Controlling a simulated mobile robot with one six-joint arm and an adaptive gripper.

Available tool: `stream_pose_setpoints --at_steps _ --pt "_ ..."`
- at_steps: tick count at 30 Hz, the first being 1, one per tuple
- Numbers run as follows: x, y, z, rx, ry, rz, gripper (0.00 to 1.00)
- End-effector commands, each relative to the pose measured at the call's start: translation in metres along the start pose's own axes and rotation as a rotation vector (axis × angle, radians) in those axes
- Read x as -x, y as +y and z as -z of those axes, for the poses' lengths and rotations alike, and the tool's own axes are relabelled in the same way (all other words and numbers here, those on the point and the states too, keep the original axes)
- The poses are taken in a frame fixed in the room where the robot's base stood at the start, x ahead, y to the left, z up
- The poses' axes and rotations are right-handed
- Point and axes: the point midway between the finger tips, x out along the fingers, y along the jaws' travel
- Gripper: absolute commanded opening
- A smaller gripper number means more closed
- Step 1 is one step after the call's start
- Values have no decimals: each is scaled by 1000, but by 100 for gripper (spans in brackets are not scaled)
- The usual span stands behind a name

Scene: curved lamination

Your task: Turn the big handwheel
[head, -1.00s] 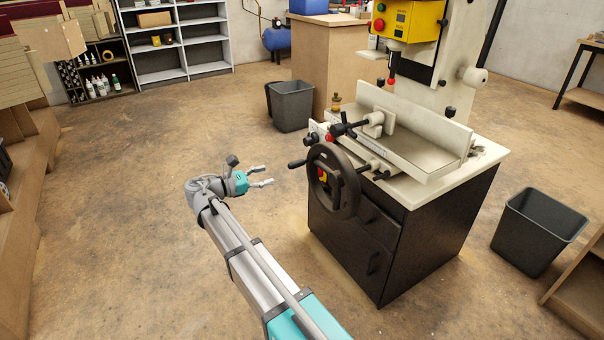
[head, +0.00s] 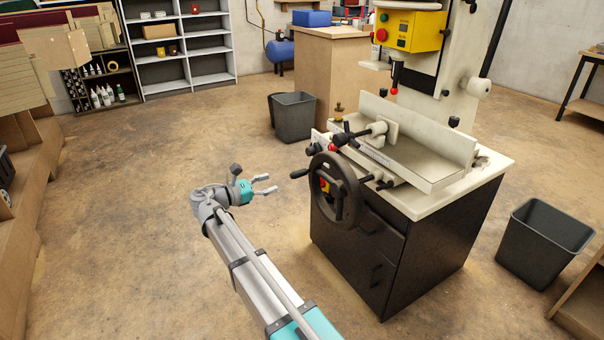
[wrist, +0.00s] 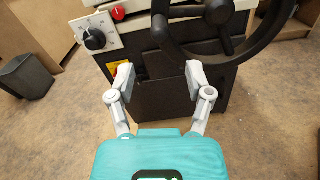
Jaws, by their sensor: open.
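The big black handwheel (head: 352,191) is upright on the front of the white and black machine (head: 440,185). A crank handle (head: 299,173) sticks out from its rim toward my gripper. My gripper (head: 270,184) is open and empty, a short way left of the wheel and apart from it. In the wrist view the handwheel (wrist: 222,50) fills the top, beyond and above the fingertips of my gripper (wrist: 159,75). Part of the wheel is cut off by the top edge there.
A grey bin (head: 294,117) stands behind the machine's left side, and another bin (head: 544,243) stands at right. A wooden bench (head: 30,190) runs along the left. A control panel with a black knob (wrist: 94,39) is left of the wheel. Floor around my arm is clear.

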Motion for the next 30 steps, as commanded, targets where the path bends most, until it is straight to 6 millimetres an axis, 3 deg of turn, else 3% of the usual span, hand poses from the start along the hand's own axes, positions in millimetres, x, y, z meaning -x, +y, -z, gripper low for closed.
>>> stream_pose_setpoints --at_steps 18,30 --pt "-92 -1 0 0 0 3 66" --pt "-117 -1 0 0 0 2 66"
